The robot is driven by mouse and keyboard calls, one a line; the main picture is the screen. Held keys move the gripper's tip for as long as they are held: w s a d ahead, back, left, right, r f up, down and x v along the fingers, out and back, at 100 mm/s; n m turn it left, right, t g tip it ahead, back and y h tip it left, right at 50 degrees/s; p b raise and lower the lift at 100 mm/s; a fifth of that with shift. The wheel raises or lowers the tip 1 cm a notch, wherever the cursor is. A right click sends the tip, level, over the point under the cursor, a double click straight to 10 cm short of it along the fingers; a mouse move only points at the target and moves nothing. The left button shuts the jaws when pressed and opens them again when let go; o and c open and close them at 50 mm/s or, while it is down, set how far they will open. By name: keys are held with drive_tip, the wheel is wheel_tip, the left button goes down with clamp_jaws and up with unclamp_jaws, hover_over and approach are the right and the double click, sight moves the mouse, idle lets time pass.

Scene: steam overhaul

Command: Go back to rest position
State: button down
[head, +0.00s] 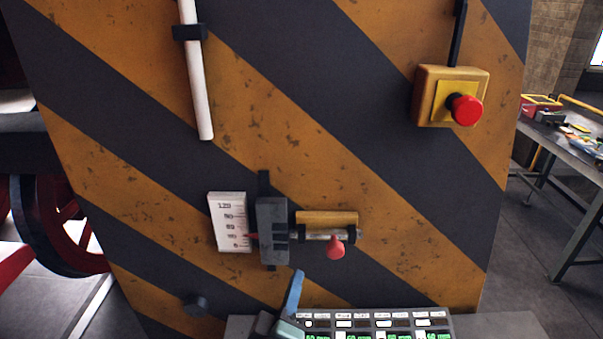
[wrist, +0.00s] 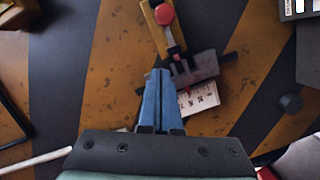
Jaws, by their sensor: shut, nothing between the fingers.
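My gripper (head: 298,274) is at the bottom middle of the head view, in front of the striped panel and below the slider device. Its blue fingers, also in the wrist view (wrist: 158,74), are together with nothing between them. The slider device has a dark block (head: 272,230), a brass-coloured bar (head: 327,218) and a red knob (head: 335,247). A white scale plate (head: 230,222) with a red pointer stands at its left. In the wrist view the fingertips overlap the scene near the dark block (wrist: 200,67); I cannot tell the gap.
The yellow-and-black panel (head: 140,130) fills the middle. A red push button (head: 466,110) sits on a yellow box at upper right. A white tube (head: 197,85) hangs at upper left. A console (head: 380,323) with lit displays is at the bottom. A cluttered table (head: 570,142) stands at right.

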wheel_tip(320, 180, up, 25)
drive_tip(key=s+d+m+t+b, duration=0.2)
drive_tip(key=m+t+b, duration=0.1)
drive_tip(key=m+t, duration=0.4)
drive_tip(key=s+r+m+t+y+b, duration=0.2)
drive_tip(key=s+r+m+t+y, duration=0.1)
drive_tip(key=s+r, duration=0.8)
wheel_tip(320, 180, up, 4)
drive_tip(key=shift+s+r+m+t, duration=0.25)
drive_tip(key=shift+s+m+t, duration=0.1)
drive_tip(key=shift+m+t, duration=0.05)
drive_tip(key=shift+s, duration=0.1)
